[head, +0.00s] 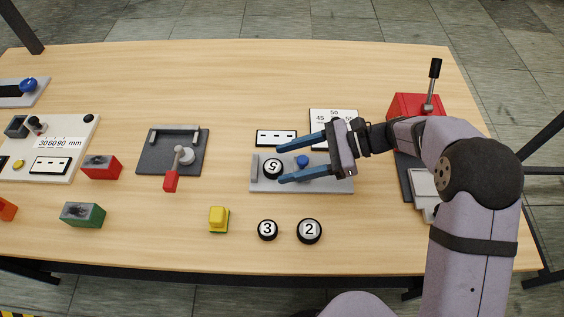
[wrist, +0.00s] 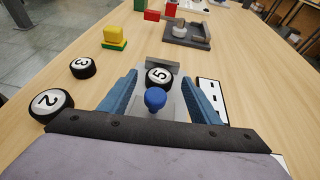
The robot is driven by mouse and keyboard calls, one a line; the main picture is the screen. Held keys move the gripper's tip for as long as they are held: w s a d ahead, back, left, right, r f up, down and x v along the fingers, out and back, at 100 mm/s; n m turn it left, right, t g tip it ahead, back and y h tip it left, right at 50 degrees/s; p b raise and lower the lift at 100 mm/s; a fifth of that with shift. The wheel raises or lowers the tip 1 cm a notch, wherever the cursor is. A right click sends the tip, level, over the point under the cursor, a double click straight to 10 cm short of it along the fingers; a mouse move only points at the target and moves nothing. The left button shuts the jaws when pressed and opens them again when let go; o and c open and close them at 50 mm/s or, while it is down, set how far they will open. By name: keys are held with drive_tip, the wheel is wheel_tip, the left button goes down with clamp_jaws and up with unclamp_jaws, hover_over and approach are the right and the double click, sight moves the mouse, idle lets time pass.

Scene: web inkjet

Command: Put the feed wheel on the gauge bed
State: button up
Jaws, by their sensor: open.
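Three black wheels with white numbered faces are in view.
A yellow block on green (head: 218,219) stands left of the wheels. A dark plate with a red-handled lever (head: 171,180) is further left, near red (head: 101,167) and green (head: 83,214) blocks. A red lever press (head: 416,104) stands right. The back of the table is clear.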

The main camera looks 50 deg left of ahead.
drive_tip(key=v, duration=0.9)
drive_tip(key=shift+w+d+b, duration=0.25)
drive_tip(key=shift+b, duration=0.15)
drive_tip(key=shift+d, duration=0.15)
drive_tip(key=d+t+h, duration=0.1)
drive_tip(key=d, duration=0.5)
drive_tip(key=w+d+f+n+t+h+p, duration=0.1)
drive_tip(key=d+t, duration=0.1)
drive_tip(key=d, duration=0.3)
drive_tip(key=d+f+t+h+p, duration=0.1)
drive_tip(key=d+t, duration=0.1)
drive_tip(key=d, duration=0.4)
drive_tip(key=shift+w+d+f+n+h, duration=0.25)
drive_tip(key=shift+w+d+n+h, duration=0.05)
drive_tip(key=shift+w+d+n, duration=0.1)
drive_tip(key=d+t+h, duration=0.1)
drive_tip(key=d, duration=0.3)
drive_tip(key=s+d+n, duration=0.1)
drive_tip(key=d, duration=0.2)
drive_tip(key=s+d+f+n+t+h+p, duration=0.1)
drive_tip(key=d, duration=0.3)
drive_tip(key=shift+d+t+h, duration=0.3)
drive_tip(key=shift+d, duration=0.1)
drive_tip(key=s+d+f+n+t+h+b, duration=0.2)
drive_tip(key=s+d+f+n+t+b, duration=0.15)
drive_tip(key=d, duration=0.55)
wheel_tip(320, 180, up, 14)
drive_tip(key=p, duration=1.4)
drive_tip(key=shift+n+g+p, duration=0.3)
drive_tip(key=shift+n+g, duration=0.15)
